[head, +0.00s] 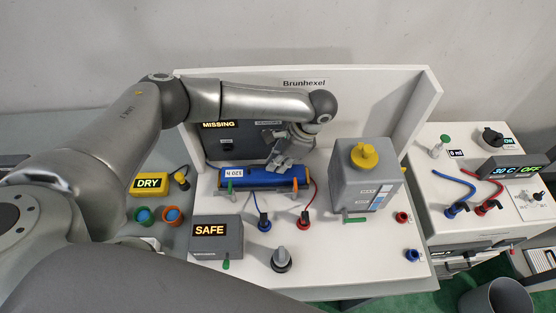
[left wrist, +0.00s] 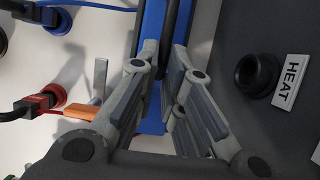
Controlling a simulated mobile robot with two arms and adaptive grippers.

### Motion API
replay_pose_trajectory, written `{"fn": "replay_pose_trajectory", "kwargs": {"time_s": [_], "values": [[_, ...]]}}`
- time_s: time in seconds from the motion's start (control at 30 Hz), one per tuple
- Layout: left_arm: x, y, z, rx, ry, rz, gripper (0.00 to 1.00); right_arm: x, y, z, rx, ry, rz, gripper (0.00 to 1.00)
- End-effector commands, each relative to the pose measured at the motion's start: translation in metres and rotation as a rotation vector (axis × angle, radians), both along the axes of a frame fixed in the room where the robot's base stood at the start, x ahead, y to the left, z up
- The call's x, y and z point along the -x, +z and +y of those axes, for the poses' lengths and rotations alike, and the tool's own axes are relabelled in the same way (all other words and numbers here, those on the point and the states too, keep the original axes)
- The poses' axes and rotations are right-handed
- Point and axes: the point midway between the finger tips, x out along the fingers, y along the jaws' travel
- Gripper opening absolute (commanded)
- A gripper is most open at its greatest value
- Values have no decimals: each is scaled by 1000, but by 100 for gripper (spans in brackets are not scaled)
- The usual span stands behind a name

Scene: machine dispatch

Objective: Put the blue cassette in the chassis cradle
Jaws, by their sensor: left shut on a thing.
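The blue cassette (head: 262,178), a long dark-blue bar with a white label and an orange right end, lies lengthwise in front of a dark panel with a MISSING display (head: 218,125). My left gripper (head: 281,163) reaches down from behind and is shut on the cassette right of its middle. In the left wrist view, the fingers (left wrist: 162,70) close around the blue cassette (left wrist: 152,28). A green lever (head: 229,187) and an orange lever (head: 295,188) stand at its front edge. The cradle is hidden under the cassette; I cannot tell whether the cassette is seated. My right gripper is not in view.
A grey tank (head: 356,187) with a yellow cap stands close on the right. Blue (head: 264,222) and red (head: 303,217) plugs with cables are just in front. A SAFE box (head: 216,238) and a black knob (head: 281,259) are nearer. White walls enclose the back.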

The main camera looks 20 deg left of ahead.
Motion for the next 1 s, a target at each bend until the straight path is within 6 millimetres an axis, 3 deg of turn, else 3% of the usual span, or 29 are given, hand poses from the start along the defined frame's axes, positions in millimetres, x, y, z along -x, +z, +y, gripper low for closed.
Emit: {"fn": "replay_pose_trajectory", "kwargs": {"time_s": [1.0], "values": [[-1, 1, 0, -1, 1, -1, 0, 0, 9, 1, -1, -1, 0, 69]]}}
